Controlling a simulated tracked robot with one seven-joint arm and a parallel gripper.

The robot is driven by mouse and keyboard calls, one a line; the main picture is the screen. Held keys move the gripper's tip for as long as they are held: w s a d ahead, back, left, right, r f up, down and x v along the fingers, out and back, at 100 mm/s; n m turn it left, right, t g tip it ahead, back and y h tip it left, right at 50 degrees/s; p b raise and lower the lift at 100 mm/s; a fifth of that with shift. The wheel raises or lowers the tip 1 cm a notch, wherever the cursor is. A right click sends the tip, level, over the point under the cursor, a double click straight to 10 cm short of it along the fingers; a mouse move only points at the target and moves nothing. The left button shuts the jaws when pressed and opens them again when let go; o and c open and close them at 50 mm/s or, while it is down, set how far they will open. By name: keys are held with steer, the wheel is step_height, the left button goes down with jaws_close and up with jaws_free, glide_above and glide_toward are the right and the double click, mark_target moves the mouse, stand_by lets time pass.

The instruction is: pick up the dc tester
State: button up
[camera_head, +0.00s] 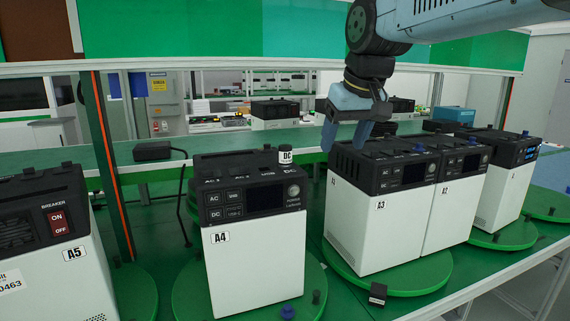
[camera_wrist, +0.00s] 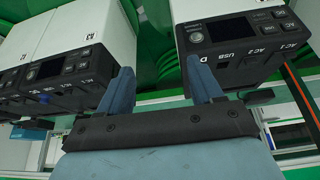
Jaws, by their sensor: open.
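The dc tester, a small black-topped piece with a white DC label (camera_head: 285,157), stands on the top rear right corner of the white unit A4 (camera_head: 250,262). My gripper (camera_head: 346,136) is open and empty, to the right of the tester and above the left end of unit A3 (camera_head: 372,225). In the wrist view my open gripper (camera_wrist: 160,70) has its two blue fingers apart, with green surface showing between them. A white D label (camera_wrist: 207,61) shows beside the right finger, which partly hides it.
Units A2 (camera_head: 455,212) and A5 (camera_head: 75,285) stand on the line, with green turntables (camera_head: 408,285) under the units. Small blue and black pieces lie on the turntables. A green post (camera_head: 104,165) rises between A5 and A4. A black box (camera_head: 152,151) sits behind A4.

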steer(key=n, duration=0.2)
glide_toward(284, 152)
step_height(284, 152, up, 2)
steer(key=d, duration=0.2)
steer(key=shift+g+y, duration=0.3)
steer(key=shift+g, duration=0.1)
steer(key=x, duration=0.2)
steer(key=w+x, duration=0.1)
steer(key=x, duration=0.5)
steer(key=shift+w+a, duration=0.25)
steer(key=shift+a, duration=0.1)
steer(key=shift+w+x, duration=0.1)
steer(key=shift+x, duration=1.2)
steer(key=shift+w+x, duration=0.15)
steer(key=shift+x, duration=1.1)
steer(key=shift+a+r, duration=0.1)
steer(key=c, duration=1.2)
steer(key=shift+r, duration=0.15)
